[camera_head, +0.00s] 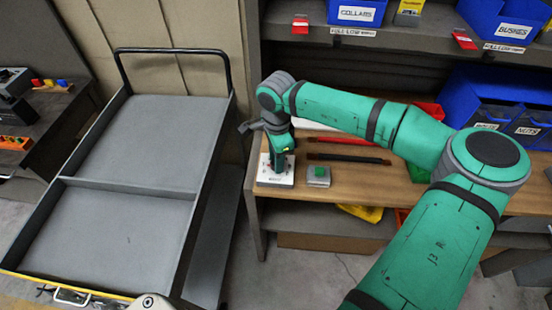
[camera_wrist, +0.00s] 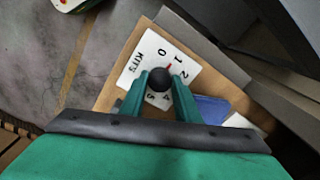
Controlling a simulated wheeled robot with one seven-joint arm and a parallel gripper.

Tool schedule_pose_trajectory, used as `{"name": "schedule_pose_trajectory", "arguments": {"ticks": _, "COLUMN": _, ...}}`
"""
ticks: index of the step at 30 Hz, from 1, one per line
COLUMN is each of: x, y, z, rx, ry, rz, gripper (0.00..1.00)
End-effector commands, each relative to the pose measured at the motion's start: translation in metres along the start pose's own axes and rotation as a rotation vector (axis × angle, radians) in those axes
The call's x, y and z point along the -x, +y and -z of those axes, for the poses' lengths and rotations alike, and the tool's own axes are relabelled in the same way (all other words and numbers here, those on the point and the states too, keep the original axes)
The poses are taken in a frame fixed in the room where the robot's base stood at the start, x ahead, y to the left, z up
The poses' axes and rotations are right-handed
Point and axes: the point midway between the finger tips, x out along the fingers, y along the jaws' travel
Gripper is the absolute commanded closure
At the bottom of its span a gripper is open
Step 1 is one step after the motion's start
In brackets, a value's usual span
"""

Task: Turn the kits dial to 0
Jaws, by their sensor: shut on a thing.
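The kits dial is a black round knob (camera_wrist: 160,79) on a white plate (camera_wrist: 138,66) marked KITS, with 0, 1, 2 and further numbers around it. A small red pointer beside the knob points toward the 1. My gripper (camera_wrist: 159,82) is shut on the knob, one green finger on each side. In the head view the white plate (camera_head: 265,179) lies at the left end of the wooden bench, and my gripper (camera_head: 279,166) reaches down over it, hiding the knob. Some lower numbers are partly covered by the fingers.
A grey box with a green button (camera_head: 319,173) sits right of the plate. Dark and red rods (camera_head: 348,159) lie behind it on the bench (camera_head: 380,185). Blue labelled bins (camera_head: 357,12) stand on the shelf above. A grey cart (camera_head: 150,145) stands left of the bench.

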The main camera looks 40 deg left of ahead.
Motion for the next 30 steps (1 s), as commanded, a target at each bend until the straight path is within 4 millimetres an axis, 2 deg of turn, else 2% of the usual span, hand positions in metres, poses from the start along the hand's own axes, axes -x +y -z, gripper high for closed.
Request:
{"name": "schedule_pose_trajectory", "arguments": {"ticks": 15, "x": 0.0019, "y": -0.0014, "z": 0.0002, "rx": 0.420, "ry": -0.009, "rz": 0.005, "gripper": 0.93}}
{"name": "schedule_pose_trajectory", "arguments": {"ticks": 30, "x": 0.0020, "y": -0.0016, "z": 0.0001, "rx": 0.562, "ry": -0.013, "rz": 0.006, "gripper": 0.93}}
